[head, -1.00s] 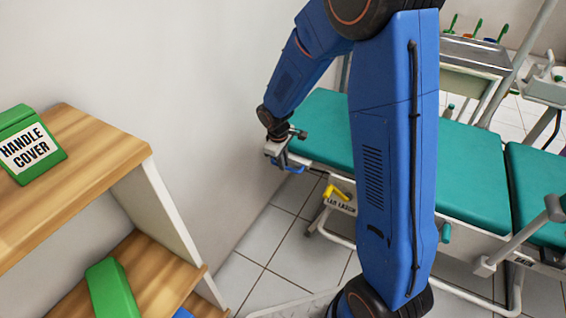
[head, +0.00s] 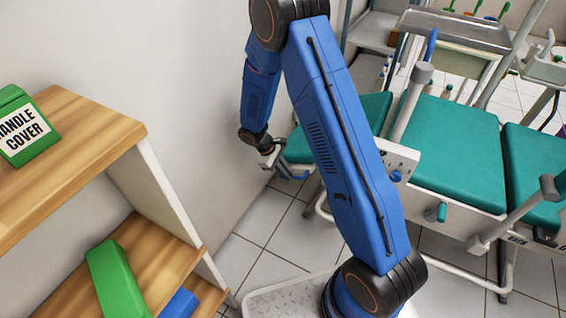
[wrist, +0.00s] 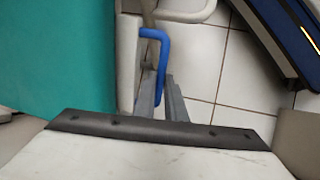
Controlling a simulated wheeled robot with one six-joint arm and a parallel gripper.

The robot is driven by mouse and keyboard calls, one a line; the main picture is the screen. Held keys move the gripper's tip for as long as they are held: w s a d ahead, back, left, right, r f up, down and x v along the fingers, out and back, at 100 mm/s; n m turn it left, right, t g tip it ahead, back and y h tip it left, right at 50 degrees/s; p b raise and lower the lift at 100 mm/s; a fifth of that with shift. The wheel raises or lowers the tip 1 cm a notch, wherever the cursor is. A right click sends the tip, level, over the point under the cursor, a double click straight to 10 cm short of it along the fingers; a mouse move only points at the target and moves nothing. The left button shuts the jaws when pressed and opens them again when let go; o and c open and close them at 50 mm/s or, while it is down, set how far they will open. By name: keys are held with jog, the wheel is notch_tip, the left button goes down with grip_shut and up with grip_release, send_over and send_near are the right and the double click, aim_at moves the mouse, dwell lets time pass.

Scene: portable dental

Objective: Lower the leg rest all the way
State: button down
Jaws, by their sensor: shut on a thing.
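The leg rest (head: 375,108) is the teal pad at the left end of the dental chair. It lies lower than the teal seat pad (head: 455,150) and partly behind my arm. In the wrist view its teal surface (wrist: 55,55) fills the left side. A blue handle (wrist: 154,36) sticks out from the leg rest's pale side. My gripper (wrist: 160,100) is shut on the handle's lower end. In the head view my gripper (head: 283,168) is at the leg rest's near left corner, where the handle shows small. The latch area is hidden behind my arm.
A wooden shelf (head: 95,165) stands at the left with a green handle cover box (head: 22,128). A grey armrest (head: 410,105) stands upright beside the seat. A metal tray (head: 455,30) stands behind. Tiled floor is open below my gripper.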

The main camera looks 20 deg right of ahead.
aim_at(297, 178)
jog(key=s+d+f+g+h, duration=0.1)
jog(key=s+d+f+h, duration=0.1)
jog(key=f, duration=0.5)
jog(key=shift+s+d+g, duration=0.4)
jog(key=shift+s+d, duration=0.1)
jog(key=shift+s, duration=0.05)
jog(key=c, duration=1.8)
grip_release()
jog(key=shift+f, duration=0.1)
notch_tip(297, 178, up, 10)
jog(key=shift+r, duration=0.1)
